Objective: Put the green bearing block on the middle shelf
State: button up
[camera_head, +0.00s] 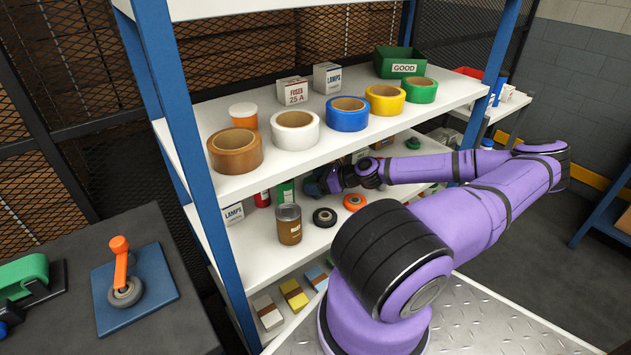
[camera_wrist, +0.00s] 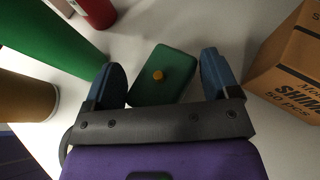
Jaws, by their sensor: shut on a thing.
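The green bearing block (camera_wrist: 165,82), with a small orange-yellow knob on top, is between my gripper's two blue fingers in the wrist view. My gripper (camera_wrist: 164,80) is shut on it. In the camera_head view my gripper (camera_head: 316,184) reaches in over the middle shelf (camera_head: 258,250), under the top shelf. There the block is mostly hidden by the gripper and the shadow. The white shelf surface (camera_wrist: 215,30) lies below the block in the wrist view. I cannot tell whether the block touches it.
A green cylinder (camera_wrist: 45,40), a brown can (camera_wrist: 25,95) and a red container (camera_wrist: 97,10) stand left of my gripper. A cardboard shims box (camera_wrist: 292,70) is close on its right. A black roll (camera_head: 324,217) and orange roll (camera_head: 354,202) lie near the shelf's front.

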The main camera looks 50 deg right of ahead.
jog(key=o, duration=1.3)
jog(key=shift+f, duration=0.1)
jog(key=shift+o, duration=0.2)
jog(key=v, duration=1.2)
jog(key=shift+s, duration=0.1)
jog(key=shift+d, duration=0.1)
